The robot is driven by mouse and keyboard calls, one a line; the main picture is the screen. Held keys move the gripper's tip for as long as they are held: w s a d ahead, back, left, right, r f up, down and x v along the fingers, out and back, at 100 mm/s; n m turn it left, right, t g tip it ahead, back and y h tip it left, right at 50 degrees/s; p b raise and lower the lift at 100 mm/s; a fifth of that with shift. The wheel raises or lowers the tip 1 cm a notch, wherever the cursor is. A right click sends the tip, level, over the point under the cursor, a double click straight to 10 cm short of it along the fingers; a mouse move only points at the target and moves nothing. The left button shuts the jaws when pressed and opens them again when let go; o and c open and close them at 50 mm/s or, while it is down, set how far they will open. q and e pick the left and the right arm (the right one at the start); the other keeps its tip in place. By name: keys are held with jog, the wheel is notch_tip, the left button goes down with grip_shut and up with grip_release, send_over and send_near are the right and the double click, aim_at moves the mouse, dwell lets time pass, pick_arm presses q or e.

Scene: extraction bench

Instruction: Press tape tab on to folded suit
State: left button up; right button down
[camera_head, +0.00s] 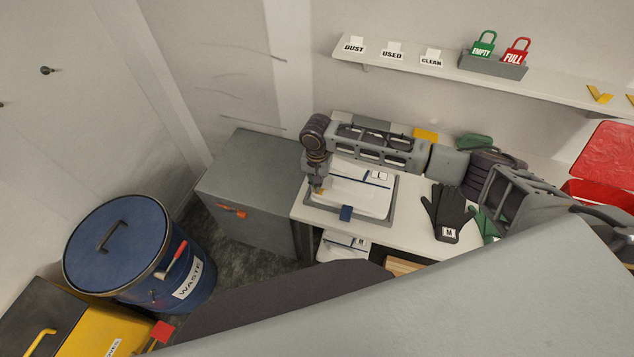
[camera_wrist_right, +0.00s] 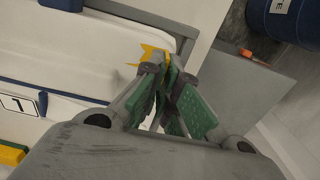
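The folded suit (camera_head: 355,196) is a white bundle with dark blue bands, lying in a grey tray (camera_head: 393,203) on the bench. It also shows in the wrist view (camera_wrist_right: 75,52), with a white label on it. My right gripper (camera_head: 317,188) points down over the left end of the tray. In the wrist view its green-padded fingers (camera_wrist_right: 170,78) come together on a yellow tape tab (camera_wrist_right: 152,54), which sticks out past the fingertips. The tab is close to the suit's end and the tray rim; whether it touches is unclear. My left gripper is not in view.
A dark glove (camera_head: 446,212) marked M lies right of the tray. A grey cabinet (camera_head: 245,185) and blue waste drum (camera_head: 118,245) stand left. A shelf (camera_head: 450,72) with labels and padlocks runs above.

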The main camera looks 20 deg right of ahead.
jog(key=c, duration=2.2)
grip_release()
jog(key=shift+s+f, duration=0.1)
jog(key=shift+f, duration=0.05)
jog(key=o, duration=0.6)
jog(key=shift+o, duration=0.2)
notch_tip(320, 180, up, 12)
